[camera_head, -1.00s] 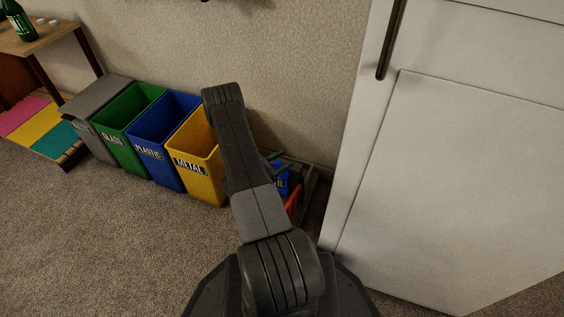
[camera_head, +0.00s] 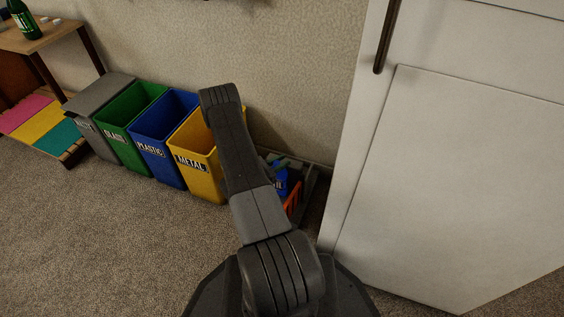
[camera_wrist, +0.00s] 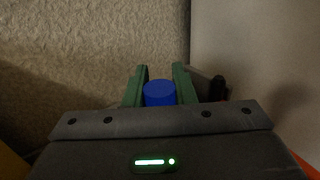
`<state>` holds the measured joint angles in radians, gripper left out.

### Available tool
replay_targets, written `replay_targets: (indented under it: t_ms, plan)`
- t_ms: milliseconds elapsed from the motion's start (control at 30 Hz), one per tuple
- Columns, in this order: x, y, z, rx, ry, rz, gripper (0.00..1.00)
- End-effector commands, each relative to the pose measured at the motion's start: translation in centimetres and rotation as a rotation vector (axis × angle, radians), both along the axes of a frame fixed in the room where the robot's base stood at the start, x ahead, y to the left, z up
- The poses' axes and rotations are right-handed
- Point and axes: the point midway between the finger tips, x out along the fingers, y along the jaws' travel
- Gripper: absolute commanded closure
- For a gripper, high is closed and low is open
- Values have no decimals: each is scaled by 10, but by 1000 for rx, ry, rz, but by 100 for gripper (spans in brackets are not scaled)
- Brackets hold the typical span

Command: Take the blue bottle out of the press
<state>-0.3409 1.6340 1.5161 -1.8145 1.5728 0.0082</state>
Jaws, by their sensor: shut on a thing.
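In the wrist view, my gripper (camera_wrist: 160,92) has its two green fingers on either side of the round blue top of the blue bottle (camera_wrist: 160,94). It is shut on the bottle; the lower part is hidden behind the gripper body. In the head view, a blue piece with white lettering (camera_head: 281,182), seemingly the bottle, shows just right of my arm. It is beside an orange part (camera_head: 293,200) and a grey frame (camera_head: 313,180), perhaps the press. My arm hides much of this, so I cannot tell whether the bottle is clear of the frame.
A yellow metal bin (camera_head: 187,136), a blue plastic bin (camera_head: 151,147), a green glass bin (camera_head: 121,118) and a grey bin (camera_head: 102,93) line the wall. A white cabinet (camera_head: 450,190) stands close on the right. The carpet (camera_head: 100,240) at left is clear.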

Motion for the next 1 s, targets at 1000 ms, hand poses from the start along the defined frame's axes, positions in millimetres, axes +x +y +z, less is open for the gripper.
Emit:
replay_targets:
  t_ms: [1000]
  plan:
    - [-9, 16, 2, -1, 1, 1, 51]
